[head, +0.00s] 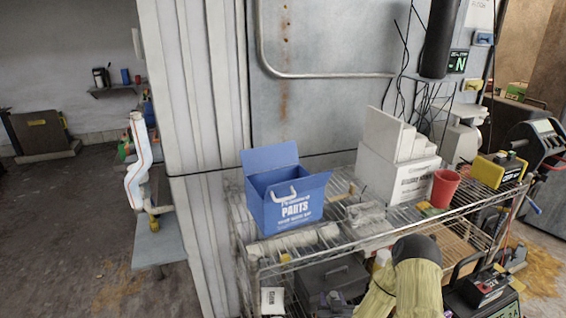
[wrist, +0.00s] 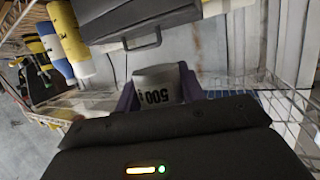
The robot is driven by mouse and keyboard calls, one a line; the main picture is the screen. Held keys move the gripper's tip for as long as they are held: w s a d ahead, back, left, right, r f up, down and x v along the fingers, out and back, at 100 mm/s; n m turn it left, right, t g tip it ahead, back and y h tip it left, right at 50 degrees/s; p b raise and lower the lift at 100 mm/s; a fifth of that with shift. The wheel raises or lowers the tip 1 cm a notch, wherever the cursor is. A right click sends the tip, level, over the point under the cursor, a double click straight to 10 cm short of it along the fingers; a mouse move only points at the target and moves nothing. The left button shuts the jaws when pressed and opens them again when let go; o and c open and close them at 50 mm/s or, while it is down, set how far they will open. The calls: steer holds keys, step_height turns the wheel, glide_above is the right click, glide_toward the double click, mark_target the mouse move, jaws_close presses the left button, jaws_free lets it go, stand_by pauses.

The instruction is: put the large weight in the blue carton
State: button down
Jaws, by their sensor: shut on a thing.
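In the wrist view my gripper (wrist: 157,88) has its purple fingers closed around a pale grey weight (wrist: 155,78) marked "500", its lettering upside down in the picture. The lower part of the weight is hidden by the fingers and the dark gripper body.
The wire shelf (head: 300,262) also holds a white stepped block (head: 398,165), a red cup (head: 439,189) and a yellow box (head: 498,170). A grey case (head: 335,283) is on the lower shelf. A dark handled case (wrist: 140,22) is close to the weight in the wrist view.

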step_height(320, 180, up, 6)
steer(key=p, duration=0.6)
steer(key=shift+r, duration=0.15)
